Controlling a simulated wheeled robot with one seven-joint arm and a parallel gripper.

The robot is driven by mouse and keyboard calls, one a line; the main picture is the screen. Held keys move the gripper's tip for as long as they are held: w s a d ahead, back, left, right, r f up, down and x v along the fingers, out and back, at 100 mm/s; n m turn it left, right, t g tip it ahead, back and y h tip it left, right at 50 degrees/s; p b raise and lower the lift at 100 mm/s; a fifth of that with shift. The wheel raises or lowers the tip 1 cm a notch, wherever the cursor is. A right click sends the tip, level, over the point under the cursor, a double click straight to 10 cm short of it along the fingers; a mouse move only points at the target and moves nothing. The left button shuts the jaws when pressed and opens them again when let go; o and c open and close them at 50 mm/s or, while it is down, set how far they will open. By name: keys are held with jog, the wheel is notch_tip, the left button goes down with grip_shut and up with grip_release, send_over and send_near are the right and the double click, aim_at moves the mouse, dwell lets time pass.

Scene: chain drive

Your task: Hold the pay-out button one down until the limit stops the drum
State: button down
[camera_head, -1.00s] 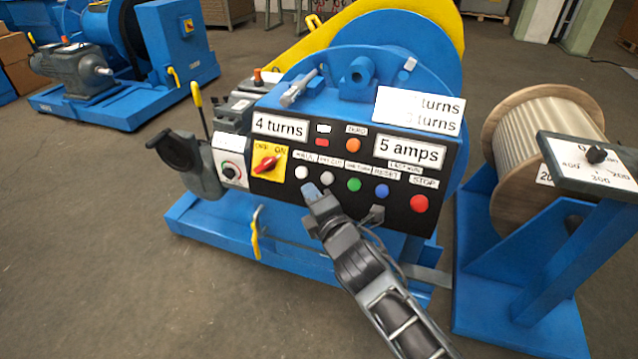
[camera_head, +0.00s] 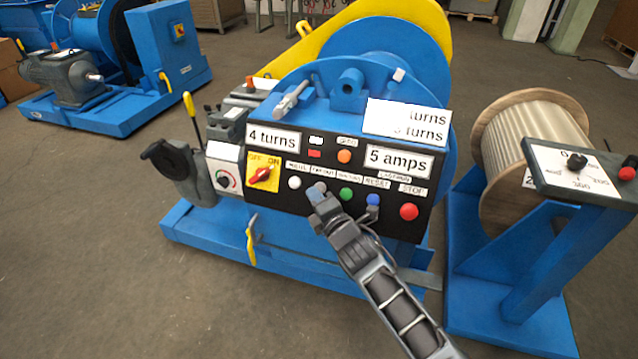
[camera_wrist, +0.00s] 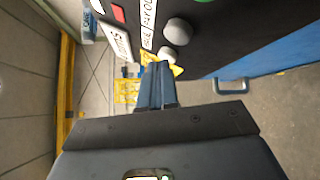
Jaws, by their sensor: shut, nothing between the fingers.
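The grey pay-out button (camera_head: 321,186) is on the black control panel (camera_head: 330,217), between a white button (camera_head: 294,183) and a green button (camera_head: 346,195). My gripper (camera_head: 316,194) is shut and empty, its tips over the pay-out button's left and lower side in the head view. In the wrist view the grey button (camera_wrist: 178,31) stands clear of the fingertips (camera_wrist: 156,68), which show close to the white button (camera_wrist: 168,54). I cannot tell whether the tips touch anything. The displays read 4 turns (camera_head: 272,138) and 5 amps (camera_head: 398,161). The blue drum (camera_head: 400,60) is behind.
A blue button (camera_head: 373,200) and red stop button (camera_head: 409,211) are further right. The red and yellow switch (camera_head: 262,174) is left. A spool (camera_head: 530,140) on a blue stand is at right, and a yellow handle (camera_head: 251,240) juts below. Floor at front left is clear.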

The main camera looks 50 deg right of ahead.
aim_at(320, 188)
jog(key=shift+w+d+f, duration=0.15)
jog(key=shift+d+f, duration=0.15)
jog(key=shift+d, duration=0.25)
jog(key=shift+d+p, duration=0.1)
jog(key=shift+p, duration=0.35)
dwell(1.3)
jog(key=shift+w+d+f, duration=0.15)
jog(key=shift+d, duration=0.1)
jog(key=shift+w+d+f+p, duration=0.1)
jog(key=shift+d+f+p, duration=0.1)
jog(key=shift+d+p, duration=0.4)
dwell(4.8)
